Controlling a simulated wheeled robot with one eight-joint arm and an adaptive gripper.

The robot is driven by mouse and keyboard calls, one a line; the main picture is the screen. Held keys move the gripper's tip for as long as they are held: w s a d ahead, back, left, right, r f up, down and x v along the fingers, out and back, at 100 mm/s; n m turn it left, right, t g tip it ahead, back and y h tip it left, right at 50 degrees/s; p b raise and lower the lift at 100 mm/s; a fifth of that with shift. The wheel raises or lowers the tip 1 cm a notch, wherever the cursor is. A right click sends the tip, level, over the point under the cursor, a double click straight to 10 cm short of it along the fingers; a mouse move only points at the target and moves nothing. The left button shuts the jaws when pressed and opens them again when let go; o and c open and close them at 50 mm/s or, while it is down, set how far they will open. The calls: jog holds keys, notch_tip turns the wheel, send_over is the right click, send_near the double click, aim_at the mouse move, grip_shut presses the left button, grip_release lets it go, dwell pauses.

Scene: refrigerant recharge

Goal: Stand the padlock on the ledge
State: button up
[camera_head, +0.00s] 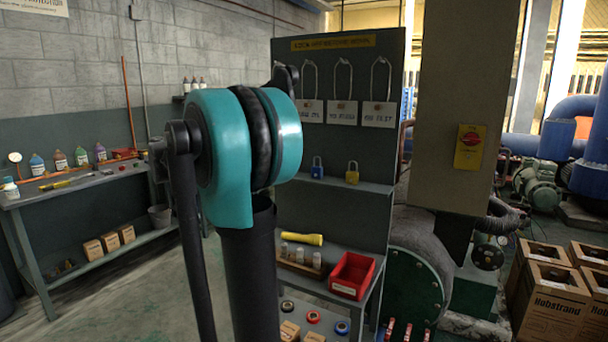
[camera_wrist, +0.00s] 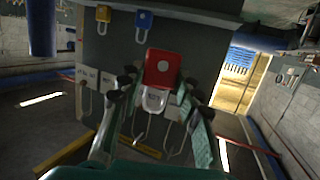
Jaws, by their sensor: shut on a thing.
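A red padlock (camera_wrist: 163,68) with a pale shackle is held between the fingers of my gripper (camera_wrist: 156,92) in the wrist view, which is upside down. Its body points toward the ledge side of the picture and its shackle the other way, like the padlocks standing there. The ledge (camera_head: 372,185) is a grey shelf on the dark board; it also shows at the top of the wrist view (camera_wrist: 190,16). The red padlock appears apart from the ledge. In the head view my arm hides the gripper and the red padlock.
A blue padlock (camera_head: 317,168) and a yellow padlock (camera_head: 352,172) stand on the ledge. Tags (camera_head: 342,112) hang from hooks above it. Below are a yellow flashlight (camera_head: 302,239) and a red bin (camera_head: 352,275). The ledge looks bare right of the yellow padlock.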

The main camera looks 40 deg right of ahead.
jog(key=w+d, duration=0.2)
jog(key=d, duration=0.3)
jog(key=w+d+f, duration=0.1)
jog(key=w+d, duration=0.1)
jog(key=d, duration=0.4)
jog(key=w+d+f, duration=0.1)
jog(key=w+d, duration=0.2)
jog(key=d, duration=0.2)
jog(key=shift+d+f, duration=0.1)
jog(key=shift+d, duration=0.25)
jog(key=shift+w+d+f, duration=0.1)
jog(key=shift+f, duration=1.15)
jog(key=shift+d+f, duration=0.1)
jog(key=shift+f, duration=1.15)
jog(key=o, duration=1)
jog(key=a, duration=0.4)
jog(key=a+r, duration=0.1)
jog(key=a, duration=0.3)
jog(key=a+r, duration=0.1)
jog(key=a, duration=0.2)
jog(key=shift+a+r, duration=0.25)
jog(key=shift+a, duration=0.15)
